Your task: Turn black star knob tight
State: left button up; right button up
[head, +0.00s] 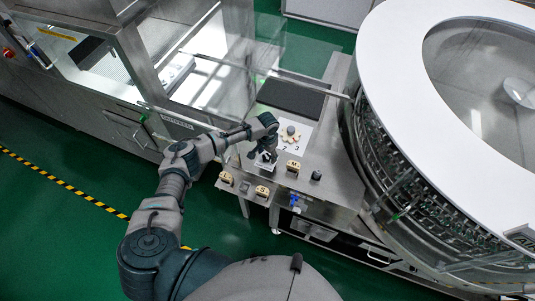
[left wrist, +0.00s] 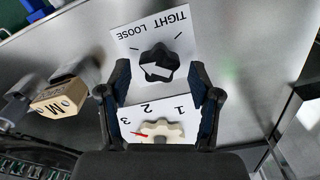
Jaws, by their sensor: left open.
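The black star knob (left wrist: 160,60) sits on a white card (left wrist: 133,38) marked TIGHT and LOOSE, upside down in the left wrist view. A white pointer on the knob appears to point left, on the LOOSE side. My left gripper (left wrist: 160,74) is open, its two fingers either side of the knob in this view. I cannot tell whether they touch it. In the head view my left gripper (head: 264,157) is over a white card and hides most of it, so the knob is not clear there. My right gripper is not in view.
A beige knob with a red mark (left wrist: 160,130) sits on a card numbered 1, 2, 3. Beige blocks (head: 226,178) and a small dark knob (head: 316,175) are nearby on the metal table (head: 340,190).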

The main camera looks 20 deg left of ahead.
pick_arm(q)
jog(key=shift+f, duration=0.15)
jog(key=c, duration=1.1)
jog(key=shift+c, duration=0.2)
